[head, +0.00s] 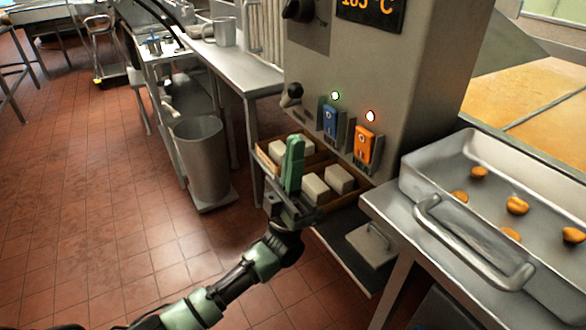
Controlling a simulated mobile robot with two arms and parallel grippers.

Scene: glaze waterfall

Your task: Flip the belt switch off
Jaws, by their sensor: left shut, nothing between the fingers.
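A grey machine panel (345,65) carries two switches side by side. The blue switch (331,121) has a lit green lamp (335,96) above it. I cannot read a label that says which one is the belt switch. My left gripper (295,141) is shut and empty, with its green fingers pointing up. In the picture it is just left of the blue switch and a little lower, apart from both switches. My right gripper is not in view.
A wooden tray (344,198) with several pale blocks is below the switches, partly behind my gripper. A dark knob (291,95) sits left of the blue switch. A metal pan (415,184) with orange-brown pieces stands at right. A bin (200,150) stands left; tiled floor there is clear.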

